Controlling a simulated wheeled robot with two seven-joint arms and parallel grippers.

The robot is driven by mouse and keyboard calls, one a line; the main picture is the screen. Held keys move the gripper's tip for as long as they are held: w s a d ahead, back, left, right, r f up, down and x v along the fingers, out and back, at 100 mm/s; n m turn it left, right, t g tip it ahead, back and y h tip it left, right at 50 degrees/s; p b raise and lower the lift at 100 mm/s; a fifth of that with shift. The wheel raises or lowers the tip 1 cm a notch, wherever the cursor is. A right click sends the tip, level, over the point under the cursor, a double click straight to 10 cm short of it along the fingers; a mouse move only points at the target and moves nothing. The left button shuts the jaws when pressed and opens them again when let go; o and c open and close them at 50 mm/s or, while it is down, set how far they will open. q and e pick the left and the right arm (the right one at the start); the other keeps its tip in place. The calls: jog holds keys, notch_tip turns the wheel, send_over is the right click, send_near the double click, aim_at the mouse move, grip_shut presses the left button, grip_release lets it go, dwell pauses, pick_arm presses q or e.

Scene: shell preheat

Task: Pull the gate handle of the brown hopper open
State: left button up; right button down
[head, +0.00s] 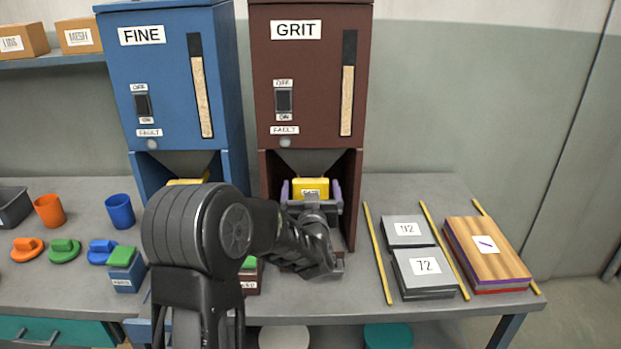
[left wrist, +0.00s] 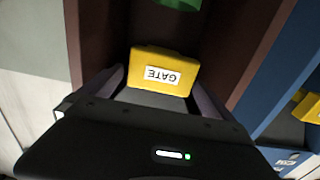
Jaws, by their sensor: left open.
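The brown hopper (head: 310,75) is labelled GRIT and stands at the back middle of the table. Its yellow gate handle (head: 311,187) is inside the open bay under the hopper body. In the left wrist view the handle (left wrist: 165,70) carries a GATE label, upside down there. My left gripper (head: 311,196) reaches into the bay and is open, with one purplish finger to each side of the handle. Whether either finger touches it I cannot tell. My arm hides the lower bay in the head view. My right gripper is not in view.
A blue hopper (head: 172,75) labelled FINE stands close on the left. Brown bay walls (head: 354,200) flank the gripper closely. Left are cups, coloured lids and a small blue box (head: 126,271). Right are yellow rods, grey weights (head: 423,268) and a wooden stack (head: 487,250).

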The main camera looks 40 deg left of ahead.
aim_at(310, 179)
pick_arm(q)
jog(key=x, duration=0.5)
jog(key=shift+s, duration=0.1)
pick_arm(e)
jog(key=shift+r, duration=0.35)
pick_arm(q)
jog(key=shift+c, duration=0.2)
